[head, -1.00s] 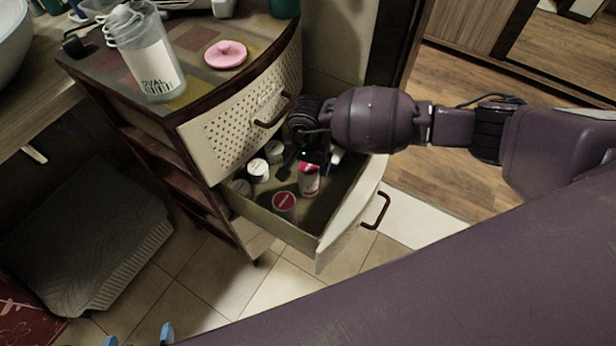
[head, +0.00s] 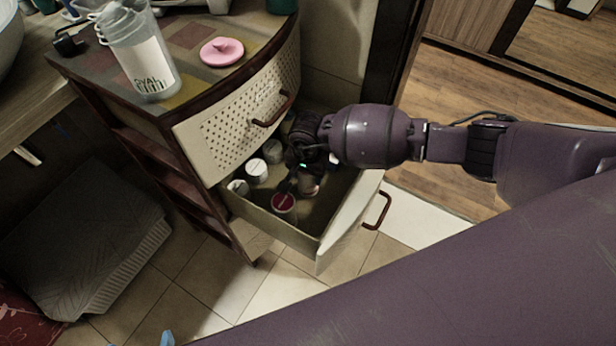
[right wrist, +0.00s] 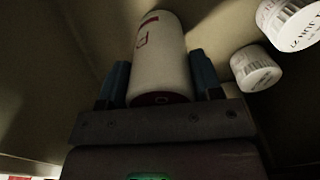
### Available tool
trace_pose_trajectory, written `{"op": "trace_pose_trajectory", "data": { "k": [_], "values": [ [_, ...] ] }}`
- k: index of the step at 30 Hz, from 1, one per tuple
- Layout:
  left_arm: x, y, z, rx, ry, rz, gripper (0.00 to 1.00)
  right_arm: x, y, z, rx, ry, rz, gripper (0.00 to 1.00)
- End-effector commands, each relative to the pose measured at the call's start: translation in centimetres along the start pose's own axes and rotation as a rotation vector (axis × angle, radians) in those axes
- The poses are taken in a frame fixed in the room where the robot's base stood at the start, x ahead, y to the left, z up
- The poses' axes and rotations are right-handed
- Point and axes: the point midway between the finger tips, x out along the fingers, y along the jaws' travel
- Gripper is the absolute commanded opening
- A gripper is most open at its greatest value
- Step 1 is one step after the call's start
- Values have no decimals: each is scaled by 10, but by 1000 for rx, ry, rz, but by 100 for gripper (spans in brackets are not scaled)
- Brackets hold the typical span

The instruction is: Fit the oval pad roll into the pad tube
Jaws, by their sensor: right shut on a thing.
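The pad tube (head: 150,75), clear with a white label reading OVAL, stands upright and open on the cabinet top. My right gripper (head: 303,168) is inside the open drawer, shut on a white roll with red print (head: 309,184). In the right wrist view this roll (right wrist: 161,62) sits between the blue fingers of the right gripper (right wrist: 160,80). I cannot read whether it is the oval pad roll. Part of it is hidden by the gripper in the head view. One blue fingertip of my left gripper (head: 167,339) shows at the bottom edge.
A roll with a red top (head: 284,203) stands at the drawer's front; several white-topped rolls (head: 257,170) stand at its left. The drawer front (head: 345,228) and the perforated drawer above (head: 235,120) border the arm. A pink lid (head: 222,51) lies on the cabinet.

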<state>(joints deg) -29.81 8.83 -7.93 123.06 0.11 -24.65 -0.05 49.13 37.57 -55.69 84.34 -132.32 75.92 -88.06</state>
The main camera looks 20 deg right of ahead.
Motion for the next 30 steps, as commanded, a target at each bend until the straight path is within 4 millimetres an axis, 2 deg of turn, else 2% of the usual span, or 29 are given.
{"op": "trace_pose_trajectory", "data": {
  "k": [7, 11, 14, 21, 30],
  "values": [
    [0, 0, -1, 0, 2, 0, 100, -3, 0, 0, 0, 1, -1, 36],
    [-2, 0, -6, 0, 11, 0, 100, -17, -1, -2, -1, 5, -4, 36],
    [-3, -1, -12, 0, 22, -1, 100, -36, -1, -2, -2, 6, -6, 36],
    [-11, -1, -27, -1, 45, -2, 100, -98, -1, -2, -2, 10, -7, 36],
    [-19, -3, -23, -4, 30, -7, 100, -165, 0, -1, -1, 6, -3, 36]
  ]
}}
